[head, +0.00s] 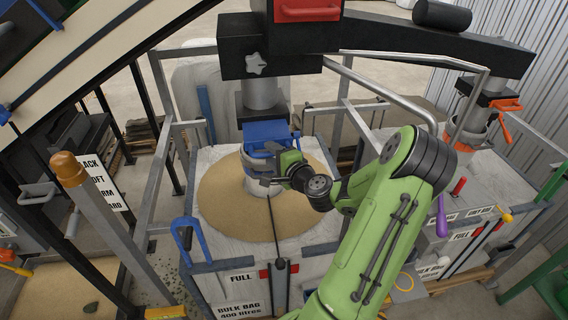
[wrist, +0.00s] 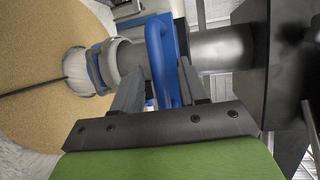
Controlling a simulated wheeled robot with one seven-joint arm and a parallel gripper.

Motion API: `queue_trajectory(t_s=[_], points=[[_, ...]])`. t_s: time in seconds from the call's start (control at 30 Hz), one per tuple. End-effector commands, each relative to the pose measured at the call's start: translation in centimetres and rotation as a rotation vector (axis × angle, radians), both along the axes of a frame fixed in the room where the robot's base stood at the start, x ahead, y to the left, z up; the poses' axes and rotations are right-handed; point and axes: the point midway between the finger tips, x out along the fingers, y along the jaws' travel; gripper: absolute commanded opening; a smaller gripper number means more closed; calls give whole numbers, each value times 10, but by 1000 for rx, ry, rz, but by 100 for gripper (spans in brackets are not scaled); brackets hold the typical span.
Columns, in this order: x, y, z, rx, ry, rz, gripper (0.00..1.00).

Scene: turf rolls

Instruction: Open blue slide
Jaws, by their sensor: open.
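The blue slide (head: 266,133) sits on the grey spout below the black box, above the sand-filled bulk bag. In the wrist view its blue loop handle (wrist: 163,60) stands between my two dark fingers. My gripper (head: 268,164) is just below and in front of the slide in the head view, partly hiding it. In the wrist view my gripper (wrist: 160,72) is open, with one finger on each side of the handle; I cannot tell whether either finger touches it.
The bulk bag (head: 215,258) stands in a grey frame, with a sand heap (head: 225,205) on top. A separate blue handle (head: 187,238) is at its left front. A grey rail (head: 380,85) runs behind my arm.

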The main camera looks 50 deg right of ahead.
Motion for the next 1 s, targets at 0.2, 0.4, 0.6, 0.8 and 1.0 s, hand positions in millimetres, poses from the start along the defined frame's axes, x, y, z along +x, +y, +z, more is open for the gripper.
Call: queue_trajectory(t_s=[0.2, 0.4, 0.6, 0.8, 1.0], points=[[-57, 15, 6, 1, 5, -10, 42], [-100, 27, 13, -14, -4, -9, 42], [-123, 36, 16, -7, 5, -9, 42], [-136, 42, 23, 0, 2, -3, 42], [-136, 42, 25, 1, 1, -1, 42]])
